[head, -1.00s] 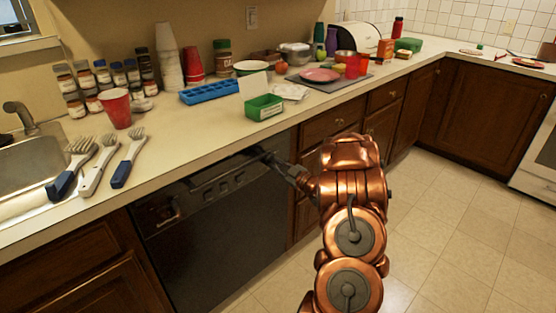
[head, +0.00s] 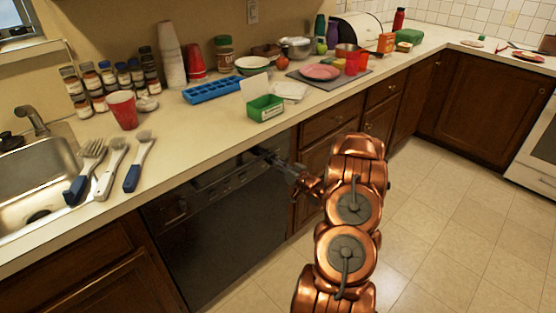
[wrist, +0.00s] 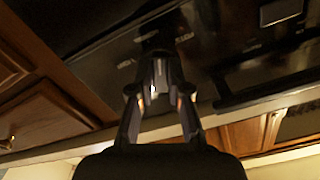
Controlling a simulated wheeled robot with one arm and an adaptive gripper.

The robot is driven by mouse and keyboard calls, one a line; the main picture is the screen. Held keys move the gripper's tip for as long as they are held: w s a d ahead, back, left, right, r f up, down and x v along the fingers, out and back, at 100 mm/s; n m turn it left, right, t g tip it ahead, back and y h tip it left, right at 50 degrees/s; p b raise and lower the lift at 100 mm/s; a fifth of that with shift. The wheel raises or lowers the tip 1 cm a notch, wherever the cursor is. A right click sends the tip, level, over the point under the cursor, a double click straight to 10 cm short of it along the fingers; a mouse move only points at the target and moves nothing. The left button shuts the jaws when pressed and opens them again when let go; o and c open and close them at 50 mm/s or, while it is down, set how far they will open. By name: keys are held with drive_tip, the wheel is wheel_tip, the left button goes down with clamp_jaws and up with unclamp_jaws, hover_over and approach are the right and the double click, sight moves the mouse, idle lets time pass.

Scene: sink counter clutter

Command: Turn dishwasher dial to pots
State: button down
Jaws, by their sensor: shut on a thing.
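The black dishwasher (head: 215,235) is built in under the counter, with its control panel (head: 222,180) along the top. My gripper (head: 267,154) is at the right end of that panel in the head view. In the wrist view my gripper (wrist: 158,66) has its fingers drawn together against the dark panel, shut on the dial. The dial (wrist: 154,38) is dark and mostly hidden by the fingers and shadow. Its pointer and the setting it marks cannot be read. Small pale panel markings (wrist: 125,64) are too blurred to read.
Wooden drawers and cupboards (head: 328,120) stand right of the dishwasher. Above, the counter holds brushes (head: 138,162), a red cup (head: 123,109), a blue tray (head: 212,90) and a green bin (head: 265,108). The tiled floor (head: 440,220) at the right is clear.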

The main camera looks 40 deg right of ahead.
drive_tip(key=shift+a+m+p, duration=0.15)
drive_tip(key=shift+m+p, duration=1.55)
drive_tip(key=shift+m, duration=2)
drive_tip(key=c, duration=1.1)
unclamp_jaws()
drive_tip(key=s, duration=1.2)
drive_tip(key=shift+a, duration=0.1)
